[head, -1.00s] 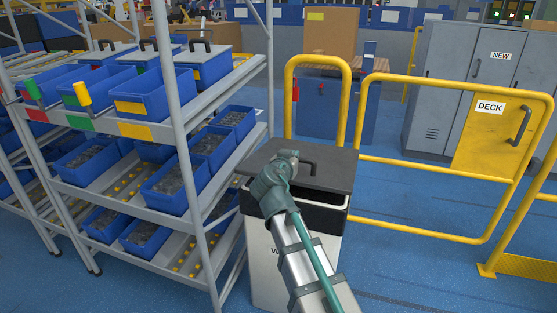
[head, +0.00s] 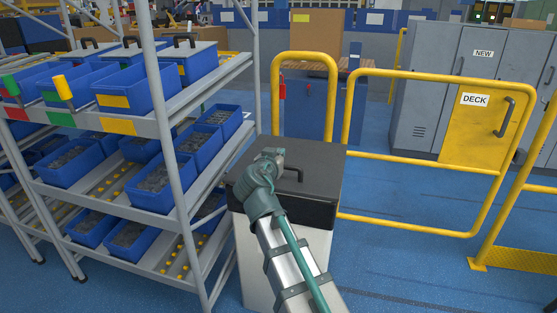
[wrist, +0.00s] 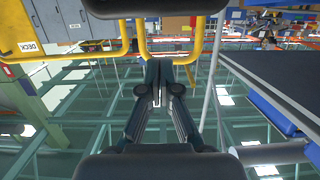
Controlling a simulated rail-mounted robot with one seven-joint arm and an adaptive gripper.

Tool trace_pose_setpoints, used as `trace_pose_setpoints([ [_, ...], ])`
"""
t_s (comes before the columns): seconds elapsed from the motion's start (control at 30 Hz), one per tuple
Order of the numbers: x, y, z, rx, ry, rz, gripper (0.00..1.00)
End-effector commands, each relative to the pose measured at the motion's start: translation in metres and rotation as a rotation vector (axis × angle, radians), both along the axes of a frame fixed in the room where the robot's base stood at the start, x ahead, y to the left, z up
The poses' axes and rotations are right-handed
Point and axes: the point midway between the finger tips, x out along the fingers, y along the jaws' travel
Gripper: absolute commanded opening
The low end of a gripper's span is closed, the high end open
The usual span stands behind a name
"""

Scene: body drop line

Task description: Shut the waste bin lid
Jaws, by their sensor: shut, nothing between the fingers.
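The waste bin (head: 315,245) stands upright beside the shelf rack, with a pale body and a black upper band. Its dark grey lid (head: 318,165) lies flat on top with no open gap showing at the front or right side. A black handle (head: 292,171) stands on the lid. My gripper (head: 270,155) is at the lid's left part, left of the handle; I cannot tell whether it touches the lid. Its fingers are shut and empty in the wrist view (wrist: 157,85).
A rack of blue boxes (head: 152,185) stands close on the left. Yellow rails (head: 415,162) stand behind and to the right. Grey lockers (head: 430,95) are farther back. Blue floor is free at the lower right (head: 405,270).

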Motion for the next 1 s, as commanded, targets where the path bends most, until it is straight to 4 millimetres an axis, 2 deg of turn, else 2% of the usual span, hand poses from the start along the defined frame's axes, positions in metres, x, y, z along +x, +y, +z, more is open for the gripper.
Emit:
trace_pose_setpoints([
  [0.03,-0.009,0.002,0.007,0.001,-0.001,0.002,0.0],
  [0.2,-0.045,0.016,0.006,-0.001,-0.001,0.003,0.0],
  [0.4,-0.076,0.028,0.007,-0.001,-0.001,0.002,0.0],
  [0.53,-0.088,0.034,0.008,-0.001,0.0,0.001,0.0],
  [0.73,-0.096,0.033,0.005,-0.052,0.032,-0.006,0.0],
  [0.87,-0.104,0.026,-0.017,-0.107,0.169,-0.024,0.0],
  [0.97,-0.115,0.024,-0.061,-0.145,0.353,-0.018,0.0],
  [1.0,-0.119,0.023,-0.082,-0.159,0.425,-0.014,0.0],
])
